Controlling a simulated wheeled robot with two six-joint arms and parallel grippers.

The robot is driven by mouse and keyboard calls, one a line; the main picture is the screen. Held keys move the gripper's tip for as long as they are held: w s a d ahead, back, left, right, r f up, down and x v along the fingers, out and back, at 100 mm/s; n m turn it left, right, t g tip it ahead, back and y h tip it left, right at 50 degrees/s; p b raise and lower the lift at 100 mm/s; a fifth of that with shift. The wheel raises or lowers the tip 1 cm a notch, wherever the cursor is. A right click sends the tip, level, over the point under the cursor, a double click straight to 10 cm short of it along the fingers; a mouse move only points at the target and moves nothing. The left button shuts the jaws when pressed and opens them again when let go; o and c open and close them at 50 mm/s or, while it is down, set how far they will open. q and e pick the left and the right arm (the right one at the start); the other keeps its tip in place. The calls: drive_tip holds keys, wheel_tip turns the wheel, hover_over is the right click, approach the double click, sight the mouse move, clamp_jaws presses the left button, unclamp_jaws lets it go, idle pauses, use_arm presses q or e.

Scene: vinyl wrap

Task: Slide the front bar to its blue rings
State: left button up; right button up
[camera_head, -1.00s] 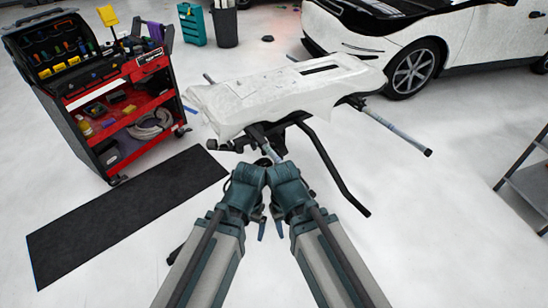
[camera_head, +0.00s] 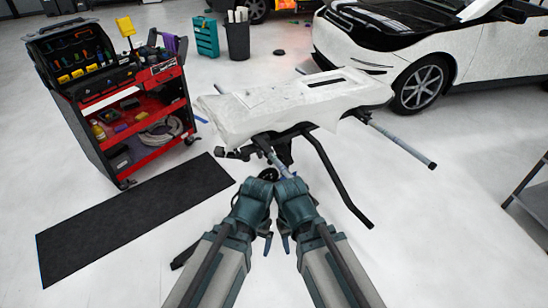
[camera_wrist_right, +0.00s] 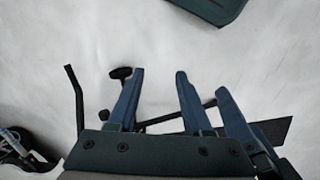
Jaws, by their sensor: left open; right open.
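A stand with dark legs carries a white, wrapped panel (camera_head: 290,105) ahead of me. A grey-blue front bar (camera_head: 279,164) sticks out from under its near edge toward my arms; its near end is hidden behind my wrists. I cannot make out blue rings on it. My left gripper (camera_head: 267,243) and right gripper (camera_head: 284,244) hang side by side, close together, in front of the stand, fingers pointing down.
Another bar (camera_head: 398,144) with a black end sticks out at the right of the stand. A dark bent leg (camera_head: 338,180) reaches toward me. A red tool cart (camera_head: 160,150) and a black mat (camera_head: 130,220) are at left. A white car (camera_head: 470,55) stands behind right.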

idle(0.3)
drive_tip(key=shift+c, duration=0.6)
drive_tip(key=w+f+m+b, duration=0.1)
drive_tip(key=w+d+f+m+y+b, duration=0.1)
drive_tip(key=f, duration=0.1)
drive_tip(key=w+f+b, duration=0.1)
drive_tip(key=b, duration=0.1)
drive_tip(key=shift+w+d+f+m+t+y, duration=0.15)
drive_tip(key=shift+w+d+m+t+y, duration=0.15)
drive_tip(key=shift+d+m+y, duration=0.1)
clamp_jaws()
drive_tip(key=m+t+y+b, duration=0.4)
drive_tip(key=m+t+b, duration=0.3)
drive_tip(key=m+b, duration=0.5)
approach(316, 205)
drive_tip(key=shift+m, duration=0.5)
drive_tip(key=shift+b+x, duration=2.9)
drive_tip(key=shift+b, duration=0.45)
